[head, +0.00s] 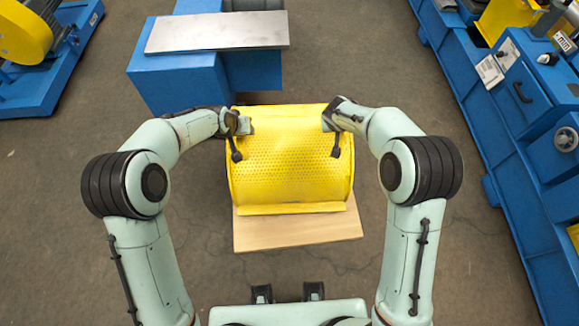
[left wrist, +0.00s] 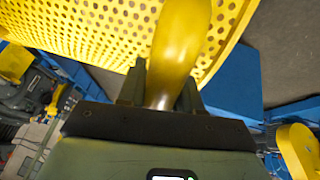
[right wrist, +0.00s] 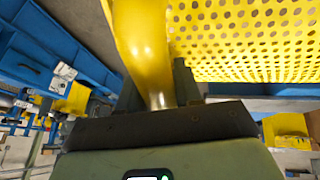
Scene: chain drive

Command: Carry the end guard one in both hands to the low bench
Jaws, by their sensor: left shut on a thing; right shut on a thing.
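The end guard one (head: 290,170) is a yellow, curved, perforated cover in the middle of the head view, between my two arms. My left gripper (head: 240,124) is shut on a yellow handle at its upper left; the left wrist view shows this handle (left wrist: 180,50) between the fingers. My right gripper (head: 332,120) is shut on the other handle, at the upper right, seen in the right wrist view (right wrist: 140,45). The low bench is probably the blue bench with a grey metal top (head: 215,31), beyond the guard. The guard hides part of what lies beneath it.
A wooden board (head: 290,230) shows below the guard; I cannot tell whether they touch. Blue machinery with drawers (head: 535,90) runs along the right. A yellow machine on a blue base (head: 28,35) stands at the far left. Bare floor (head: 60,190) lies at the left.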

